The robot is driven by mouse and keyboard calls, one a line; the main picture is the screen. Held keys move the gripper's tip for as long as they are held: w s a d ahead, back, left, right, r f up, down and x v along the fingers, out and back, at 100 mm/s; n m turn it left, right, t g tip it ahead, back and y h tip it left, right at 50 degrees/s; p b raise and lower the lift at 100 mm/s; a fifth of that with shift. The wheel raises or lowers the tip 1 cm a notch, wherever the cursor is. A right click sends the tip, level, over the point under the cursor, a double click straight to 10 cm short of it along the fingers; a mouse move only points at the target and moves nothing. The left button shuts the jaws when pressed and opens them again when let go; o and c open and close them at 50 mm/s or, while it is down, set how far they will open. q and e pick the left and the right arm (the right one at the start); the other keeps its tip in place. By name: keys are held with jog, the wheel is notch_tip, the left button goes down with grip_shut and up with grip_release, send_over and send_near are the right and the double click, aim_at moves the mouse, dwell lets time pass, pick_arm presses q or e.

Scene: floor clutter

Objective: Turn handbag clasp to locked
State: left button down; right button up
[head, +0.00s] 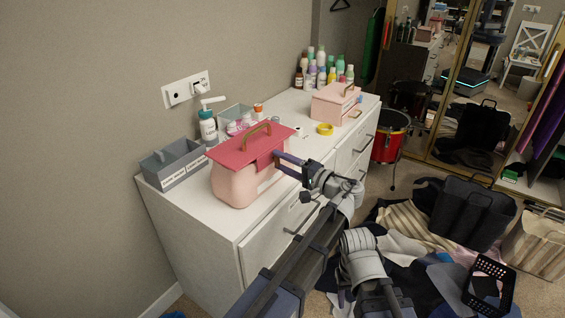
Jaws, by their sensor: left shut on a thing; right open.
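A pink handbag (235,184) with a darker rose lid flap (235,146) and a gold handle stands upright on the white dresser. My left gripper (279,158) reaches in from the right to the flap's front edge. Its fingers are shut on the handbag's clasp, which they hide, so I cannot tell how the clasp is turned. Part of my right arm shows at the bottom, but its gripper is not in view.
The white dresser (183,197) also holds a grey divided caddy (172,165), a pump bottle (208,127), yellow tape (325,129), a second pink bag (333,105) and several bottles. Clothes, a black bag (470,212) and a black basket (488,286) clutter the floor at right.

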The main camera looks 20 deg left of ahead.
pick_arm(q)
jog(key=shift+m, duration=0.5)
dwell(0.3)
jog(key=shift+c, duration=1.6)
grip_release()
jog(key=shift+d, duration=0.1)
pick_arm(e)
jog(key=shift+d, duration=0.1)
